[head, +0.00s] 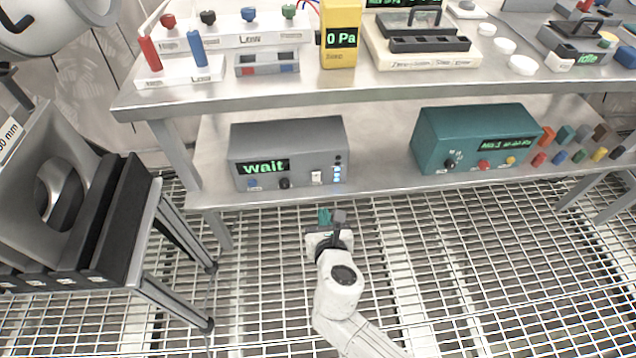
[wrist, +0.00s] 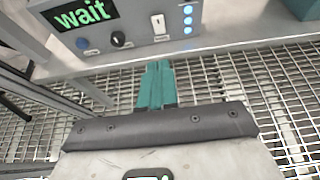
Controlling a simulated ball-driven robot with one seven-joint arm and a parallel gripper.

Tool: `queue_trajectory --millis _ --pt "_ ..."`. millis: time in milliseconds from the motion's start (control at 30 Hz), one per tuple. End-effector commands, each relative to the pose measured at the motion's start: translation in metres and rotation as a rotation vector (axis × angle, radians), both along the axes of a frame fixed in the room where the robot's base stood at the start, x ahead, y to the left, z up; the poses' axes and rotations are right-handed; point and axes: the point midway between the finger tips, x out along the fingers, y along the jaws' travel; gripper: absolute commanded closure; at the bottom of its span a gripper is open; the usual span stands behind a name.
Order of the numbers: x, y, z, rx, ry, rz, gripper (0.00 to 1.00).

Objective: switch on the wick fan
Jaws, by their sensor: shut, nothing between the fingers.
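A grey box (head: 288,150) with a green "wait" display stands on the lower shelf. Its front has a blue knob, a black knob, a white rocker switch (head: 316,177) and a column of lit blue lamps. In the wrist view the white switch (wrist: 158,24) is at the top, right of the black knob. I cannot read a label naming the wick fan on any device. My gripper (head: 331,215) is in front of and below this box, apart from it. Its teal fingers (wrist: 157,80) are shut and empty, pointing toward the shelf edge.
The lower shelf's front edge (head: 390,190) lies between my gripper and the boxes. A teal box (head: 470,138) stands to the right, with several coloured blocks beyond it. A dark stand (head: 95,220) is at left. The grid floor is clear.

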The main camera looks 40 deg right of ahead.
Motion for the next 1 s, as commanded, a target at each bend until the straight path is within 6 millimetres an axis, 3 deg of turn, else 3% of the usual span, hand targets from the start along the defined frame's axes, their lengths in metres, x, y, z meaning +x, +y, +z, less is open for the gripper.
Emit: queue_trajectory --millis 267,700,1000 --pt "0.015 -0.012 -0.01 0.002 -0.002 -0.003 1.0" --pt "0.077 -0.057 -0.045 0.003 -0.002 -0.005 1.0" --pt "0.103 -0.075 -0.036 0.004 -0.001 -0.002 1.0"
